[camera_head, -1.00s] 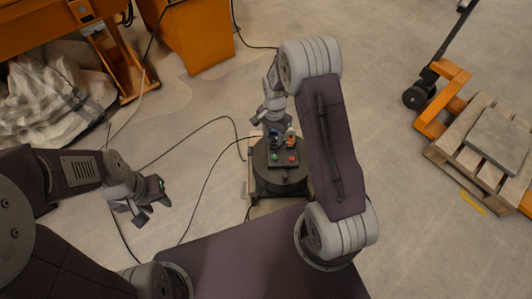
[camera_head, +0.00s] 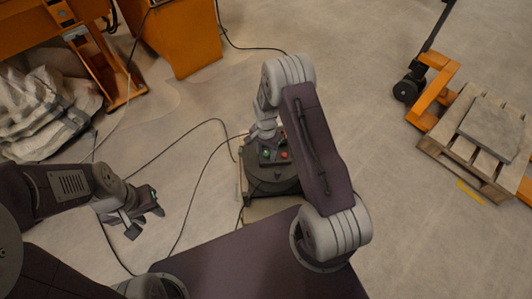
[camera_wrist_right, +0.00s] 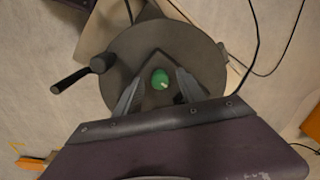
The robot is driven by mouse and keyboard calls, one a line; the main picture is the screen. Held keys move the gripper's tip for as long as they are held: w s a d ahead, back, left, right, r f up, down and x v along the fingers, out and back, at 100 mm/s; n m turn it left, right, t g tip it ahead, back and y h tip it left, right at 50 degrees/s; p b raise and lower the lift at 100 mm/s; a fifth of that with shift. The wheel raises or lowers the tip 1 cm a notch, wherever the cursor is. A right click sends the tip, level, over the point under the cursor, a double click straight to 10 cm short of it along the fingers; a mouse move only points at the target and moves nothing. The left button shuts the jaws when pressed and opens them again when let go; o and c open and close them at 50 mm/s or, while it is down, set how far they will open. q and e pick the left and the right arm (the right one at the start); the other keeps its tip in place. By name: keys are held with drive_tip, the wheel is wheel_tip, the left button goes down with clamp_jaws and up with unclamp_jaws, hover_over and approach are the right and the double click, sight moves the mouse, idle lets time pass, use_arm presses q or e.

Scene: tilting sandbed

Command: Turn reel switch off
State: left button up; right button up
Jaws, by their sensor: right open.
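The reel is a dark round drum (camera_head: 272,184) low on the floor in front of my base. A control box (camera_head: 283,161) on its top carries a green button (camera_head: 265,153) and a red button (camera_head: 284,154). My right gripper (camera_head: 262,140) is over the box and hides its far part. In the right wrist view a green knob (camera_wrist_right: 160,79) shows between the two spread fingers of this gripper (camera_wrist_right: 160,82), apart from both; I cannot tell their height difference. My left gripper (camera_head: 147,222) hangs empty at the left with its fingers apart.
A black crank handle (camera_wrist_right: 75,77) sticks out from the reel in the right wrist view. Cables (camera_head: 178,137) run over the floor left of the reel. A wooden pallet (camera_head: 475,140) on an orange pallet jack stands at the right, and orange machinery (camera_head: 180,40) at the back.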

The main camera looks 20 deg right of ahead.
clamp_jaws()
drive_tip(key=n+p, duration=0.2)
drive_tip(key=shift+r+n, duration=0.15)
drive_tip(key=shift+n, duration=0.15)
drive_tip(key=n+p, duration=0.1)
drive_tip(key=n, duration=0.1)
drive_tip(key=shift+n, duration=0.4)
drive_tip(key=n+p, duration=0.1)
drive_tip(key=n, duration=0.2)
drive_tip(key=shift+w+n+p, duration=0.1)
drive_tip(key=shift+n+p, duration=0.5)
drive_tip(key=shift+n, duration=1.1)
